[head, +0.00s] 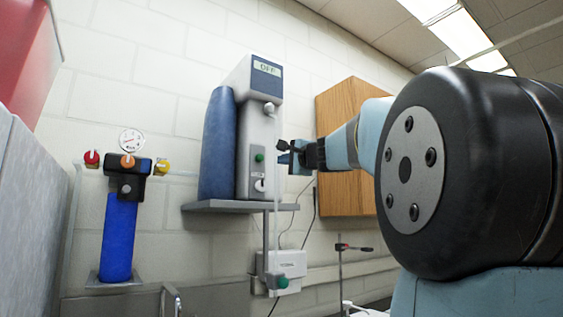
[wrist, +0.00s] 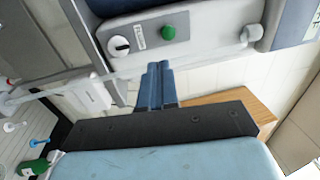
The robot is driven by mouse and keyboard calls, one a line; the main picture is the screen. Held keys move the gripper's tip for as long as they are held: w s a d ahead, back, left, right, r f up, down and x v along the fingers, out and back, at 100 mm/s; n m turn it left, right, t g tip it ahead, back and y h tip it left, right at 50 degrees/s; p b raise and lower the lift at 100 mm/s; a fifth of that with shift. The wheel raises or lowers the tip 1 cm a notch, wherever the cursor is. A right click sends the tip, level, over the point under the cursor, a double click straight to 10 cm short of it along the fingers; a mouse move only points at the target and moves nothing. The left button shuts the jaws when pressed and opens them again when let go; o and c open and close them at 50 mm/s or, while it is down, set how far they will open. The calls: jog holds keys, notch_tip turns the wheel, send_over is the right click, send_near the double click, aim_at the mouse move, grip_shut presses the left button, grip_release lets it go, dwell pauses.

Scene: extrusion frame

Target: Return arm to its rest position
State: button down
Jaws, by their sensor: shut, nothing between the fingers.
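My gripper (head: 287,157) is at the end of my light-blue arm, in the middle of the head view. It is shut and empty. In the wrist view its blue fingers (wrist: 157,75) lie together, pointing at the lower part of a grey dispenser unit (wrist: 145,30). My large dark arm joint fills the right of the head view.
A blue cylinder (head: 217,145) stands beside the dispenser on a grey wall shelf (head: 240,206). A wooden cabinet (head: 345,150) hangs behind my arm. A blue filter (head: 119,235) with a gauge is at left. A small white box (head: 285,272) hangs below the shelf.

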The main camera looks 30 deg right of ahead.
jog(key=shift+a+f, duration=0.1)
dwell(0.4)
jog(key=s+a+f+n+g+y, duration=0.25)
jog(key=a+f+n+g, duration=0.2)
jog(key=a+f, duration=0.5)
jog(key=s+a+f+n+g+y, duration=0.1)
jog(key=s+a+f+n+g, duration=0.45)
jog(key=f, duration=0.75)
jog(key=s+a+f+n+g+h, duration=0.1)
jog(key=s+a+f+n, duration=0.1)
jog(key=s+f, duration=0.3)
jog(key=s+a+f+n+g+h, duration=0.1)
jog(key=s+f, duration=0.4)
jog(key=f, duration=0.6)
jog(key=s+a+f+n+g+h, duration=0.2)
jog(key=s+f+n, duration=0.2)
jog(key=f, duration=0.4)
jog(key=shift+s+a+f+n, duration=0.2)
jog(key=shift+s+a+n, duration=0.2)
jog(key=shift+s, duration=0.3)
jog(key=c, duration=1.8)
grip_release()
